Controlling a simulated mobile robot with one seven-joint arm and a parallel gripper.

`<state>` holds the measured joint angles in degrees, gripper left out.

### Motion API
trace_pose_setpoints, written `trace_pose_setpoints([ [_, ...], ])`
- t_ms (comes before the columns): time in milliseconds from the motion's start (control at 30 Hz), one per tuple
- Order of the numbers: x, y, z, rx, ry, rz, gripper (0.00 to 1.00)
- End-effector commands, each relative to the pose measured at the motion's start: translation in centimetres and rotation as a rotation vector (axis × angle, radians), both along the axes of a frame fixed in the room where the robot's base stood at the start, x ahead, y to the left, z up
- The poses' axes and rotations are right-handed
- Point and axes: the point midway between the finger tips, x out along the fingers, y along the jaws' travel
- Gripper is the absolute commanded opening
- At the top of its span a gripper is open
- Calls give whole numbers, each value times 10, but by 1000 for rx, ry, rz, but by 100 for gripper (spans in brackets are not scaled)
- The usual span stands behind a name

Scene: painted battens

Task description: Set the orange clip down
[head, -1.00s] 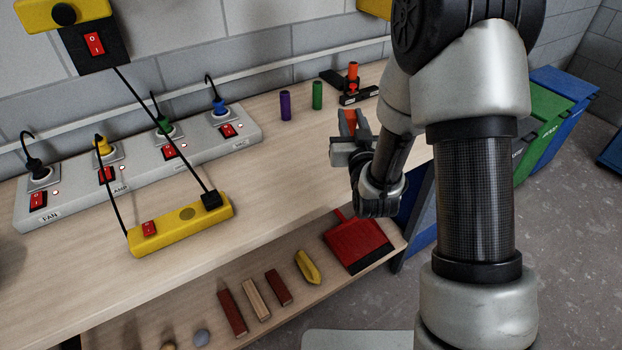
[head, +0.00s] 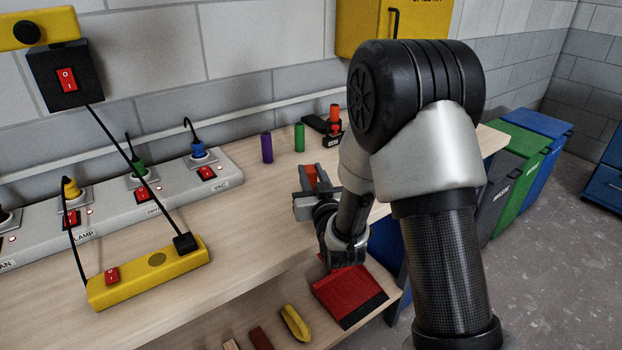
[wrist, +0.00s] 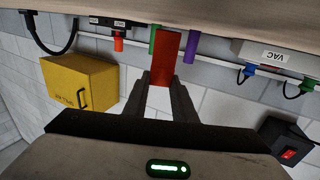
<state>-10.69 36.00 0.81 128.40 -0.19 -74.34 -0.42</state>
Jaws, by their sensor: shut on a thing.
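My gripper (head: 316,202) is shut on the orange clip (head: 311,177), which shows as an orange-red block standing up between the fingers. In the wrist view, which is upside down, the clip (wrist: 167,58) sticks out past the two dark fingertips (wrist: 168,88). In the head view the gripper is in front of the wooden bench top (head: 240,215), near its right part. I cannot tell whether the clip or gripper touches the bench. My forearm hides part of the bench to the right.
A purple cylinder (head: 267,148), a green cylinder (head: 299,137) and an orange cylinder (head: 334,113) by a black fixture stand behind the gripper. A grey socket strip (head: 115,207) and a yellow power strip (head: 148,272) are left. A red dustpan (head: 345,292) is on the lower shelf.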

Motion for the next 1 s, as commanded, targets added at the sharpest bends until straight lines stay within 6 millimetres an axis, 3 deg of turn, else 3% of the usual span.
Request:
trace_pose_setpoints([
  [67,0,0,-9,0,1,0,3],
  [433,0,0,-12,0,-1,0,3],
  [467,0,0,-11,0,-1,0,26],
  [567,0,0,-10,0,0,0,43],
  [1000,-6,-1,-8,0,1,0,43],
])
